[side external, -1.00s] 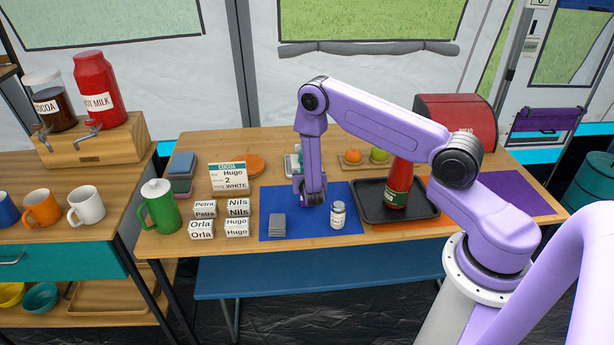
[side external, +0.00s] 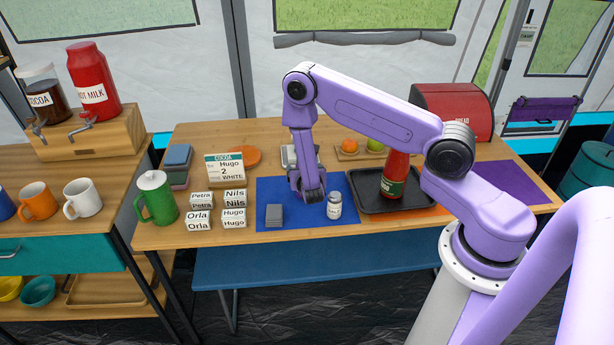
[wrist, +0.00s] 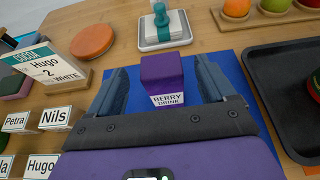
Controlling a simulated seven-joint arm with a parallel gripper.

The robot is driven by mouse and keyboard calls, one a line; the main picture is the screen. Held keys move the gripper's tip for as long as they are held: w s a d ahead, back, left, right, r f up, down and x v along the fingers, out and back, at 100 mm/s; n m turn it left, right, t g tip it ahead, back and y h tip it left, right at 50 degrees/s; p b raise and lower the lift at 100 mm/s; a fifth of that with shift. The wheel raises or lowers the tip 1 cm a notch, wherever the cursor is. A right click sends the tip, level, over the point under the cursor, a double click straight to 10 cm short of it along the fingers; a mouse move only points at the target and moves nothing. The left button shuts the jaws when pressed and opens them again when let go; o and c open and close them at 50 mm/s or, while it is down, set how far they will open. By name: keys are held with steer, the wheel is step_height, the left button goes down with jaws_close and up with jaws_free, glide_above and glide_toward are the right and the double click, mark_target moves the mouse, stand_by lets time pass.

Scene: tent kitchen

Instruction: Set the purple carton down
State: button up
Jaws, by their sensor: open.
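The purple carton (wrist: 163,76), labelled "BERRY DRINK", stands upright on the blue mat (wrist: 228,62) in the wrist view. My gripper (wrist: 159,84) is open, with one finger on each side of the carton and visible gaps between. In the side external view my gripper (side external: 309,196) is low over the blue mat (side external: 268,188), and the carton is hidden by it.
A grey stack (side external: 274,215) and a small white jar (side external: 334,205) stand on the mat near my gripper. A dark tray (side external: 372,204) with a red bottle (side external: 394,176) is to the right. Several name blocks (side external: 234,198) and a cocoa sign (side external: 224,168) are left.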

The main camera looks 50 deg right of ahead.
steer(key=s+a+r+m+g+h, duration=0.1)
steer(key=s+a+r+m+g, duration=0.2)
steer(key=s+r, duration=0.4)
steer(key=s+a+r+m+g+h, duration=0.1)
steer(key=s+a+r+m, duration=0.3)
steer(key=r, duration=0.5)
steer(key=s+a+r+m+g+y, duration=0.1)
steer(key=s+a+r+m+y, duration=0.1)
steer(key=s, duration=0.6)
steer(key=s+a+r+m+g+y, duration=0.2)
steer(key=s+a+m+y, duration=0.1)
steer(key=s+y, duration=0.3)
steer(key=s+a+r+m+g+y, duration=0.2)
steer(key=s+a+y, duration=0.1)
steer(key=s, duration=0.6)
steer(key=shift+s+a+r+y, duration=0.3)
steer(key=shift+a+r+y, duration=0.1)
steer(key=shift+a, duration=0.35)
